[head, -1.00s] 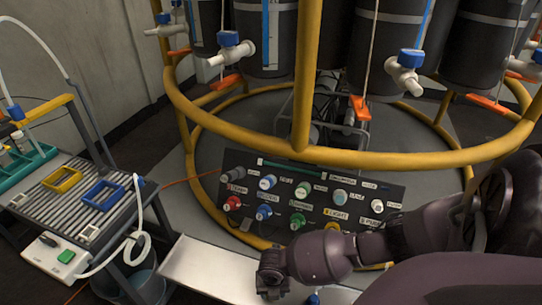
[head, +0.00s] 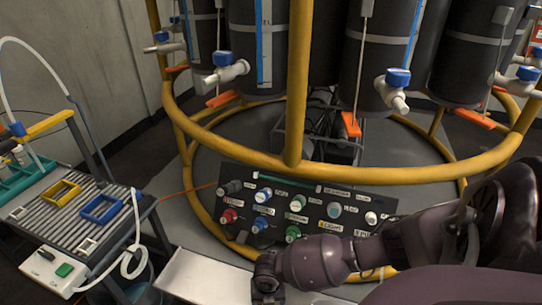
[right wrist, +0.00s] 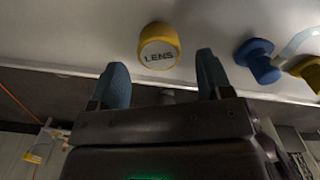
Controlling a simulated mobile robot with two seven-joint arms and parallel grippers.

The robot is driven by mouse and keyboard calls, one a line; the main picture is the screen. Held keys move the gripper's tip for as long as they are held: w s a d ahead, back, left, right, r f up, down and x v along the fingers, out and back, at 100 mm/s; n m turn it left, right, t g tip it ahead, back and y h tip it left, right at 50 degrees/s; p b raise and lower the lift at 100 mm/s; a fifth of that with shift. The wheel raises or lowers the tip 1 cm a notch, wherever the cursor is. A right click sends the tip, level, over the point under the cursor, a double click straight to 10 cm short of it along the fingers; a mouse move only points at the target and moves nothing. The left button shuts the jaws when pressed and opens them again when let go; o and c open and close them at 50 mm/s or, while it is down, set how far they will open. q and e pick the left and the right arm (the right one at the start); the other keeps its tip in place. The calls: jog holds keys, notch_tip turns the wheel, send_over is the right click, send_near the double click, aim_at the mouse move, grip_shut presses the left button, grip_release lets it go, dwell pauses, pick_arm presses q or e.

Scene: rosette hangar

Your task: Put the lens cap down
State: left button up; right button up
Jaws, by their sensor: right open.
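The lens cap (right wrist: 158,46), a yellow round cap with a pale face marked LENS, shows in the right wrist view against the pale tray (right wrist: 215,20). My right gripper (right wrist: 162,70) is open, its two blue fingertips apart. The cap appears just beyond and between the tips, with a gap on both sides; I cannot tell its exact distance from them. In the head view my right gripper (head: 266,286) is over the right part of the tray (head: 205,275) and hides the cap. My left gripper is not in view.
In the right wrist view a blue knobbed part (right wrist: 257,58) and another yellow part (right wrist: 306,70) are right of the cap. A labelled control panel (head: 300,208) and yellow ring rail (head: 400,172) lie behind the tray. A ribbed bench (head: 80,215) is at left.

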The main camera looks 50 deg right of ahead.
pick_arm(q)
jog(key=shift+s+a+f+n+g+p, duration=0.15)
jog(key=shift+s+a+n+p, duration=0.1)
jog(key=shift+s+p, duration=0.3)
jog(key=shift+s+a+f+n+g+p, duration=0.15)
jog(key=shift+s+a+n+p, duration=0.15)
jog(key=shift+p, duration=0.4)
pick_arm(e)
notch_tip(320, 180, up, 9)
jog(key=shift+f, duration=0.15)
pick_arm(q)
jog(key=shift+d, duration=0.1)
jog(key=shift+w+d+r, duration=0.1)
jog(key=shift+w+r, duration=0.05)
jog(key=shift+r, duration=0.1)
